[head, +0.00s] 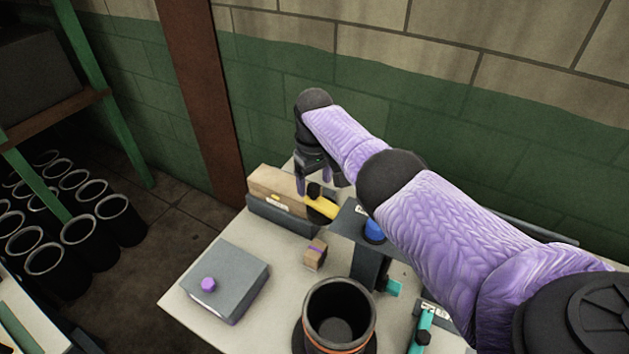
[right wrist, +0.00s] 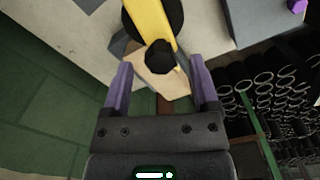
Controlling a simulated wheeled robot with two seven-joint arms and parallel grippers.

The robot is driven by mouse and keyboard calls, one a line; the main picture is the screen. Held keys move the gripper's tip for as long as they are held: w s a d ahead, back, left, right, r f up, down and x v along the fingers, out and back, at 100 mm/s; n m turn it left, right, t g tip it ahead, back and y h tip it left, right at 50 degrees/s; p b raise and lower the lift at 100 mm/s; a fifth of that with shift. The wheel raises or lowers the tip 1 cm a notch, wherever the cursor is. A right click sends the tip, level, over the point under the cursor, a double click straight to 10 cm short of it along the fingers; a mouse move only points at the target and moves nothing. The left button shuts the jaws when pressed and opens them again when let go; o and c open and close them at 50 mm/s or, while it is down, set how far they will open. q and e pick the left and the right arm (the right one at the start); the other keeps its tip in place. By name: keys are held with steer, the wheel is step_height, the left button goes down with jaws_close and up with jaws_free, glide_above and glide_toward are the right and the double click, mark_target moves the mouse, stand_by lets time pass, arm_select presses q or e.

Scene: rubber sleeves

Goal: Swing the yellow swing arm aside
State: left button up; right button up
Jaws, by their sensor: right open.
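The yellow swing arm (head: 324,208) is partly hidden in the head view. It has a black knob (head: 313,190) at its end, beside the wooden block in a grey holder. In the right wrist view the yellow arm (right wrist: 150,20) comes in from the top over a dark round part, with the black knob (right wrist: 160,55) at its near end. My right gripper (head: 316,186) is open above the knob. In the right wrist view its two purple fingers (right wrist: 161,75) stand on either side of the knob, and I see no contact. My left gripper is not in view.
A wooden block (head: 272,190) sits in the grey holder. A grey box (head: 228,281) with a purple knob, a small wooden cube (head: 315,254) and a black cup (head: 339,316) stand on the table. A blue part (head: 374,231) is under my right arm. Several black sleeves (head: 82,241) stand at left.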

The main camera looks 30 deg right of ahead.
step_height(320, 180, up, 9)
steer(key=p, duration=0.1)
steer(key=shift+f+p, duration=0.15)
steer(key=shift+p, duration=0.2)
